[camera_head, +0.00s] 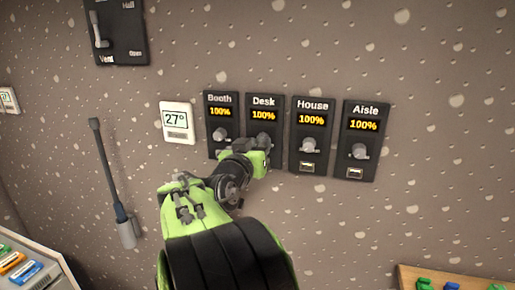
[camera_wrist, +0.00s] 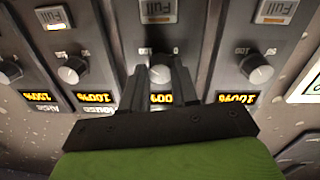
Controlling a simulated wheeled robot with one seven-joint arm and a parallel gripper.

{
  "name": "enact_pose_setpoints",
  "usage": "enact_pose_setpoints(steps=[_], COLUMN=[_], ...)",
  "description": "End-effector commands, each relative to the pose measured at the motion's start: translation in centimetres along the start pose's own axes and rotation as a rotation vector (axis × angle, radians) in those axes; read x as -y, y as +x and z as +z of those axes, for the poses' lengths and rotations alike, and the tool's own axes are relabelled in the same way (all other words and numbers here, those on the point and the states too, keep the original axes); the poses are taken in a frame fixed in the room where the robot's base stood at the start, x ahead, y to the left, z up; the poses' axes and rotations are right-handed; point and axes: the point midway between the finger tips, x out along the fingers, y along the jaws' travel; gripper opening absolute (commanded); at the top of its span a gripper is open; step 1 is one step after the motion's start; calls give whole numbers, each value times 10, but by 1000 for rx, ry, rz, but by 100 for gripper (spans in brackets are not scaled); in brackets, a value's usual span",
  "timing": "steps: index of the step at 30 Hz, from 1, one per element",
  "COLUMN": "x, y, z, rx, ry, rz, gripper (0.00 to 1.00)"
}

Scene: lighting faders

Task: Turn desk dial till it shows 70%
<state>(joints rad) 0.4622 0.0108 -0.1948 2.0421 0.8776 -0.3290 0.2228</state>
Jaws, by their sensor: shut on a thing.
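The Desk panel (camera_head: 280,118) is a dark fader plate on the wall, second from left in its row. Its yellow display (camera_head: 264,115) reads 100%. My gripper (camera_head: 263,142) is at the knob below that display, and my fingers hide most of the knob. In the wrist view, which is upside down, the fingers of my gripper (camera_wrist: 160,75) are shut on the desk dial, with little of it showing between them. The Desk display (camera_wrist: 161,98) shows partly between the fingers.
The Booth panel (camera_head: 219,98) is close on the left; House (camera_head: 312,104) and Aisle (camera_head: 366,109) are on the right. Each reads 100% and has a knob. A thermostat (camera_head: 177,121) shows 27°. A long lever (camera_head: 109,170) and a Vent switch plate (camera_head: 125,45) are further left.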

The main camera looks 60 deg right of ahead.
Motion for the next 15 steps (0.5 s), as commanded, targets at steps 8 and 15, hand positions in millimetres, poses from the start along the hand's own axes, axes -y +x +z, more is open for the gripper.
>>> enact_pose_setpoints(steps=[8, 15], x=[-1, -2], y=[0, 0], z=[2, 1], rx=[-15, -29], ry=[-242, -470], rz=[0, 0], gripper=[0, 0])
